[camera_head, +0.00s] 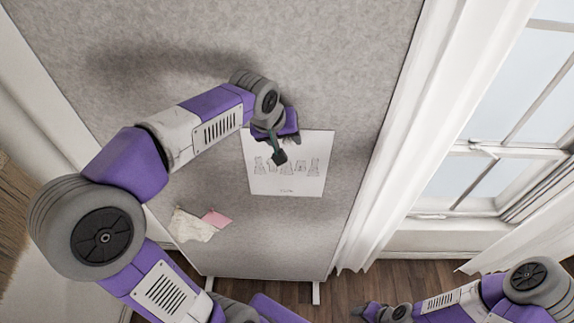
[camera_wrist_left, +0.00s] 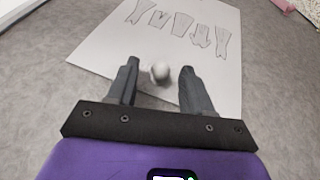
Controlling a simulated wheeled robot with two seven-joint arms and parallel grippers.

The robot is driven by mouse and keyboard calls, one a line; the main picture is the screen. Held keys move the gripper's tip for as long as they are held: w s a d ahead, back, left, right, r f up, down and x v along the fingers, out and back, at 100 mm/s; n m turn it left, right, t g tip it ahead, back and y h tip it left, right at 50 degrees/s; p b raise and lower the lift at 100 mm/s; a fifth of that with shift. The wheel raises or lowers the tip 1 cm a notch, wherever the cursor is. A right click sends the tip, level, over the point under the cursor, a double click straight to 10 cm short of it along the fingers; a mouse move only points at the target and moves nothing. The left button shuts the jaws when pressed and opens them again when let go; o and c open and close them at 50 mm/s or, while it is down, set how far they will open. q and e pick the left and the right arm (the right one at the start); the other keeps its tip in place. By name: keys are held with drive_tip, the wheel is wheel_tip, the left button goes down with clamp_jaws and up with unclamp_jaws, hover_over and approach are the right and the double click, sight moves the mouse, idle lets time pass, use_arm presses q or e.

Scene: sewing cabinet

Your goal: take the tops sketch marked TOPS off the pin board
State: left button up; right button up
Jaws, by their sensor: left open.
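A white sketch sheet (camera_head: 290,181) with a row of garment drawings hangs on the grey pin board (camera_head: 330,60). A small line of lettering under the drawings is too small to read. My left gripper (camera_head: 280,157) is in front of the sheet's upper part and hides some of it. In the left wrist view the sheet (camera_wrist_left: 215,55) lies ahead, and my open left gripper (camera_wrist_left: 158,72) has a round pale pin head (camera_wrist_left: 160,73) between its fingers. The fingers appear apart from the pin. My right gripper (camera_head: 366,311) is low, away from the board; its jaws are unclear.
A pink note (camera_head: 216,218) and a pale crumpled scrap (camera_head: 192,226) are on the board, lower left of the sheet. A window (camera_head: 500,130) with a white curtain (camera_head: 395,150) is to the right. Wooden floor (camera_head: 410,283) shows below.

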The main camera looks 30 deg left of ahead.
use_arm(q)
drive_tip(key=shift+w+f, duration=0.1)
drive_tip(key=shift+f, duration=0.1)
clamp_jaws()
drive_tip(key=shift+r, duration=0.1)
drive_tip(key=shift+d+r, duration=0.1)
drive_tip(key=shift+r, duration=0.4)
wheel_tip(320, 180, up, 6)
drive_tip(key=s+d+b, duration=0.2)
drive_tip(key=s+d, duration=0.2)
drive_tip(key=s, duration=0.5)
drive_tip(key=s+d+b, duration=0.2)
drive_tip(key=s+d, duration=0.3)
drive_tip(key=s, duration=0.3)
drive_tip(key=shift+s, duration=0.5)
